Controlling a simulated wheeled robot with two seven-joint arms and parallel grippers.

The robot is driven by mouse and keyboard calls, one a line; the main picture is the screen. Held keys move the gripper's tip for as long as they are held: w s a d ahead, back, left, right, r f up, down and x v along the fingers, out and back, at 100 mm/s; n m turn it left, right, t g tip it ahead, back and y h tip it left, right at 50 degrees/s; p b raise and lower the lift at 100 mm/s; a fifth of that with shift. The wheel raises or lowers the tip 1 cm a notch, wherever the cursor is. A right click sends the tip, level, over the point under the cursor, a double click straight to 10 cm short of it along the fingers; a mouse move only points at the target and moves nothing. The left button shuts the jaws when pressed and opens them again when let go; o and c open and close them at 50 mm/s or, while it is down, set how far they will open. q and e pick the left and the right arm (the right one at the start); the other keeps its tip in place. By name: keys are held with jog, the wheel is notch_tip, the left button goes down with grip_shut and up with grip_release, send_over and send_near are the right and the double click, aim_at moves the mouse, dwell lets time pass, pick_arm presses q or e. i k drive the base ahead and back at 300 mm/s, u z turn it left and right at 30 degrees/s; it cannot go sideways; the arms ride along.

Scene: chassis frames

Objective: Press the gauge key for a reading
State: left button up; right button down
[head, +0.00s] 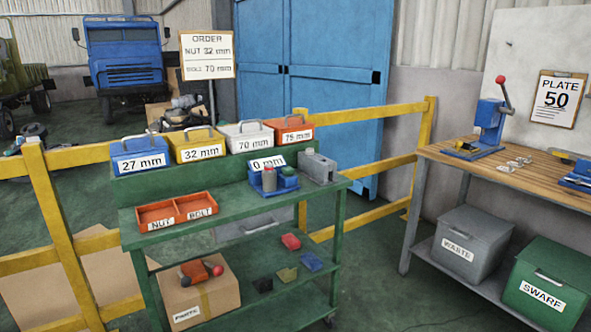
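A white panel reading "0 mm" (266,163) stands on the green cart's top, at the right. Neither of my grippers shows in the head view.
The green cart (235,214) also holds an orange two-part tray (177,212) marked NUT and BOLT. Labelled bins stand behind, including a blue 27 mm bin (138,153). Yellow rails (395,179) run behind the cart. A wooden bench (510,165) stands right, with open floor between.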

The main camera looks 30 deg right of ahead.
aim_at(288, 171)
jog(key=z, duration=0.35)
jog(key=i, duration=1.35)
jog(key=u, duration=0.4)
